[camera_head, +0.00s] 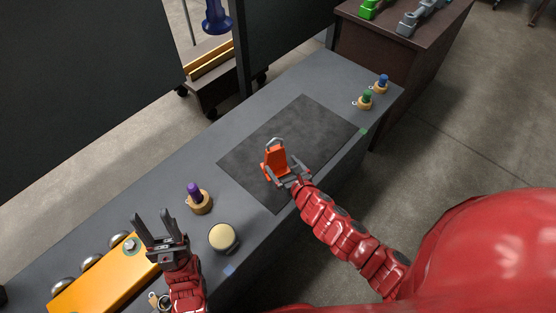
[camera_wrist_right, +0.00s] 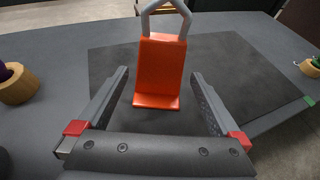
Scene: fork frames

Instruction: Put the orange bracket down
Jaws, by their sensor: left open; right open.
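The orange bracket (camera_head: 275,158) stands upright on the dark mat (camera_head: 310,122) on the grey table. It has a grey loop at its top, and in the right wrist view the bracket (camera_wrist_right: 160,72) shows between and just beyond the fingertips. My right gripper (camera_head: 286,171) is open around the near side of the bracket; in the right wrist view its fingers (camera_wrist_right: 160,88) have clear gaps on both sides of it. My left gripper (camera_head: 154,222) is open and empty above the table at the left, with its fingers pointing up in the picture.
A purple-topped wooden holder (camera_head: 200,202) and a round cream-topped container (camera_head: 223,237) stand left of the mat. An orange block (camera_head: 100,280) with silver domes lies at the lower left. Green (camera_head: 366,98) and blue (camera_head: 382,82) pegs stand at the far right end. Much of the mat is clear.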

